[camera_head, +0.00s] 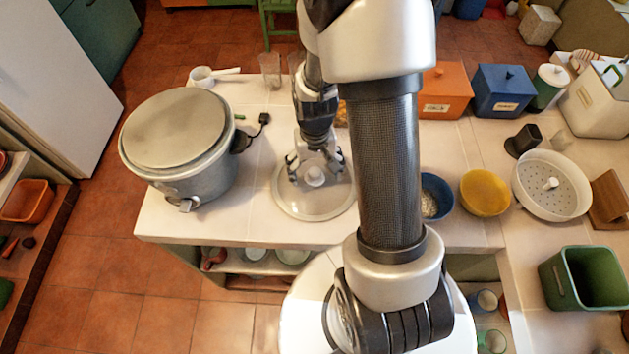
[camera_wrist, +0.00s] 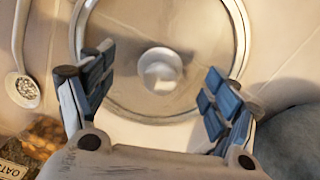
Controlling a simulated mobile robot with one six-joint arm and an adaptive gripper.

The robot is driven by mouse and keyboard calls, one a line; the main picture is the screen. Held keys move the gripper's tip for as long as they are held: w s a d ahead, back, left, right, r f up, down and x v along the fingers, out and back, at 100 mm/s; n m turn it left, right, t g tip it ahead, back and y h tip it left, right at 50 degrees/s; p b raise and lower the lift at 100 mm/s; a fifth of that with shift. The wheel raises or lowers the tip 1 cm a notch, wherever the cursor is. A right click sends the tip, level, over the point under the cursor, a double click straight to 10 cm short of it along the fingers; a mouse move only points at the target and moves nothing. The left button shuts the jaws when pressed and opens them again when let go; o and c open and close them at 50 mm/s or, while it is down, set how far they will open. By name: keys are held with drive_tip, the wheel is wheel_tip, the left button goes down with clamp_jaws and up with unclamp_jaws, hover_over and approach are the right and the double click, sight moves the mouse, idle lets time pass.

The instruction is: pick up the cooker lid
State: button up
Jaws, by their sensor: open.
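The cooker lid, a round see-through glass lid (camera_head: 307,208) with a pale rim and a white knob (camera_head: 314,177), lies flat on the light counter, knob up. My gripper (camera_head: 315,168) is open above it, fingers pointing down. In the wrist view, the lid (camera_wrist: 150,104) fills the upper middle, and its knob (camera_wrist: 160,72) shows between the two spread fingers (camera_wrist: 163,76). The fingers appear apart from the knob, with nothing between them but the view of it. The knob's exact distance below the fingertips is hard to tell.
A large grey cooker (camera_head: 192,178) with a dull flat top stands left of the lid. A blue bowl (camera_head: 436,190) and a yellow bowl (camera_head: 486,192) stand to the right. A white ladle (camera_wrist: 24,88) lies nearby in the wrist view. Bare counter lies between cooker and lid.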

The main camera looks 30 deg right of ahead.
drive_tip(key=shift+f, duration=0.45)
drive_tip(key=c, duration=0.9)
drive_tip(key=shift+s+a, duration=0.1)
drive_tip(key=shift+s, duration=0.05)
clamp_jaws()
drive_tip(key=shift+f, duration=0.1)
